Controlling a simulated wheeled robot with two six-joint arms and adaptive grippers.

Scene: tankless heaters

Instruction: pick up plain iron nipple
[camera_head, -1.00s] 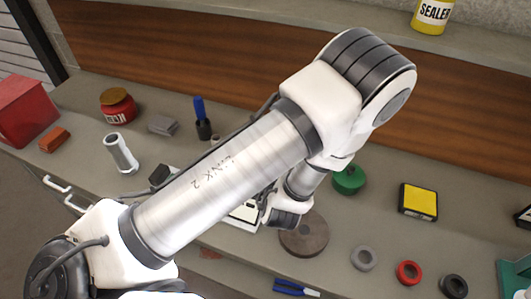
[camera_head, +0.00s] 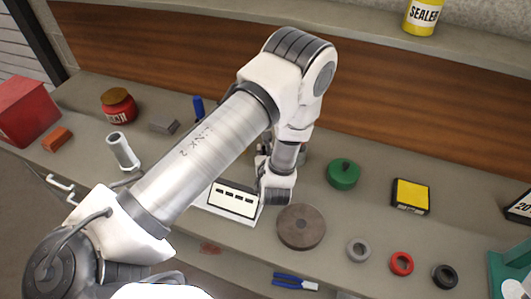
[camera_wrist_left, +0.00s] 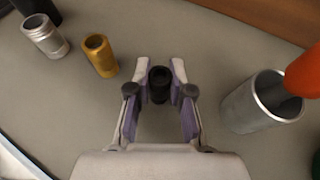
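The plain iron nipple, a short dark cylinder with a hollow top (camera_wrist_left: 159,87), stands upright on the grey bench in the left wrist view. My left gripper (camera_wrist_left: 160,70) has its two fingers on either side of it. The fingers are apart, and narrow gaps seem to show beside the nipple, so I see no firm grip. A bright silver nipple (camera_wrist_left: 46,37) and a brass-coloured nipple (camera_wrist_left: 100,56) stand to the left. In the head view my left arm hides the gripper fingers and the dark nipple. My right gripper is not in view.
A grey metal cup (camera_wrist_left: 262,103) with an orange-red item over it stands close right of the fingers. On the bench are a brown disc (camera_head: 301,227), a green round item (camera_head: 342,174), a yellow-black box (camera_head: 410,196), several rings and blue pliers (camera_head: 295,282).

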